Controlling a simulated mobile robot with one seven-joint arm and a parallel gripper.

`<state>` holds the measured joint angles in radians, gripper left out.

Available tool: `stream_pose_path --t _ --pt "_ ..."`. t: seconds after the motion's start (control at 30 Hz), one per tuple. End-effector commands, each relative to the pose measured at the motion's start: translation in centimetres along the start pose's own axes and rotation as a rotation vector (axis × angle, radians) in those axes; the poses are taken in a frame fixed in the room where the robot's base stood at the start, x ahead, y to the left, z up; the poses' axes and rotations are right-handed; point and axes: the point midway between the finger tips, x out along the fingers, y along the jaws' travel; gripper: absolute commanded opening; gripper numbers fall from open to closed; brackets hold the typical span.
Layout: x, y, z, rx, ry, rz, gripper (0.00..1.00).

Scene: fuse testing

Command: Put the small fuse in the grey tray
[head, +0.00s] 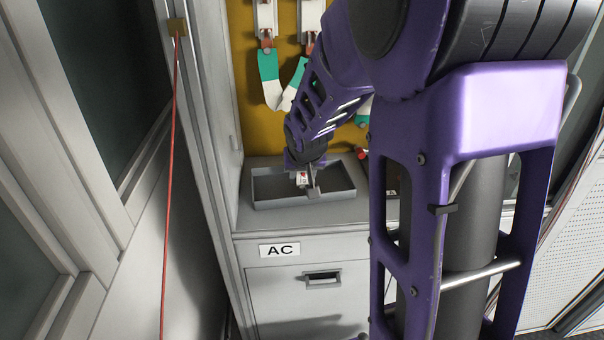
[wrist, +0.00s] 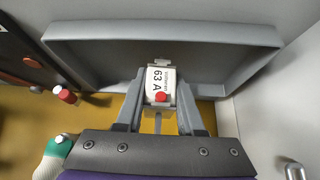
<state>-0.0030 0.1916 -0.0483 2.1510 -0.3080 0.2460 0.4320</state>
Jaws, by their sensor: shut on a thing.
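The small fuse (wrist: 160,84) is a white block with a "63 A" label and a red dot, seen in the wrist view. My gripper (wrist: 160,100) is shut on it, one finger on each side. In the head view the fuse (head: 302,178) shows as a small white piece at my gripper (head: 303,183). The grey tray (head: 262,203) sits on top of the cabinet. The fuse is over the tray's area in both views. The tray's rim also spans the wrist view (wrist: 90,36). I cannot tell how high the fuse is above the tray floor.
The tray stands on a grey cabinet (head: 300,233) labelled AC. A yellow back panel (head: 240,75) with hanging green-and-white parts (head: 270,80) rises behind. A dark panel with red knobs (wrist: 66,95) is near the gripper. A wall closes off the left side.

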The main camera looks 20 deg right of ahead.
Motion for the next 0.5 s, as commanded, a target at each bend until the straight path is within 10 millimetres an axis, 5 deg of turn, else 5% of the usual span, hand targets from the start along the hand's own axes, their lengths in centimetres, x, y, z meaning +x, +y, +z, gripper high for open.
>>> stream_pose_path --t 0.5 --pt "0.32 -0.01 0.18 0.001 0.001 0.000 0.00"
